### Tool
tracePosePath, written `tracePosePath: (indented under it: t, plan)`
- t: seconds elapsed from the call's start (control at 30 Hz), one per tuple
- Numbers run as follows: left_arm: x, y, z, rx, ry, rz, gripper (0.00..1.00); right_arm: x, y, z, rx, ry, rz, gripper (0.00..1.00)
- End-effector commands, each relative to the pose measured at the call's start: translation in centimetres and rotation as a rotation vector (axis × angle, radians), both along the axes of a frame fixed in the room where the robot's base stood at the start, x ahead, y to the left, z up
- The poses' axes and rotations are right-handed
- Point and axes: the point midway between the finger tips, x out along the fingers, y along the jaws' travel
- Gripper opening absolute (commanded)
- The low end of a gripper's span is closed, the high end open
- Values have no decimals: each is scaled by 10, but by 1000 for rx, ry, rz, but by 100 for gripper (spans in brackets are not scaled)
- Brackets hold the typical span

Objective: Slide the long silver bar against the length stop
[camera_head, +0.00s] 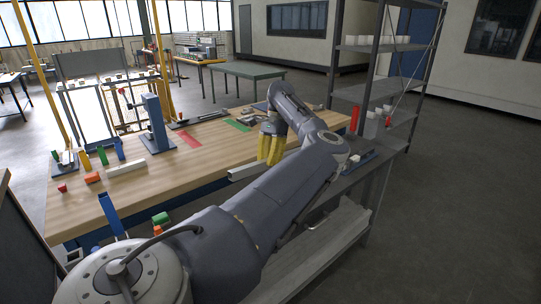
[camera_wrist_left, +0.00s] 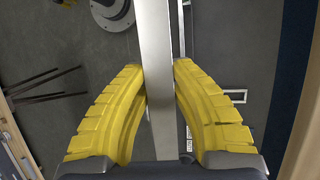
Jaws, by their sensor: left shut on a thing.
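A long silver bar (camera_wrist_left: 157,40) runs upright through the left wrist view, between the yellow fingers of my left gripper (camera_wrist_left: 160,80). The gripper is shut on it. In the head view, my left gripper (camera_head: 271,150) points down at the front edge of the workbench, and one end of the bar (camera_head: 244,171) sticks out to its left. The rest of the bar is hidden behind my arm. I cannot clearly make out the length stop. My right gripper is not in view.
The wooden workbench (camera_head: 205,168) holds a blue upright device (camera_head: 157,124), a pale bar (camera_head: 126,167), red (camera_head: 189,140) and green (camera_head: 237,125) patches and small coloured blocks. A grey shelf rack (camera_head: 385,88) stands at the right. The bench's middle is clear.

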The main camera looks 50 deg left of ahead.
Motion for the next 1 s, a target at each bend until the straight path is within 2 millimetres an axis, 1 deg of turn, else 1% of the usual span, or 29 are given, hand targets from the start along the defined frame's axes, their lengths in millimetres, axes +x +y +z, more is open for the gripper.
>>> tracePosePath:
  t: [0.7,1.0]
  plan:
    - [-28,-6,0,0,0,1,0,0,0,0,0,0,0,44]
    - [-31,-6,0,0,0,0,0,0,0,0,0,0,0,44]
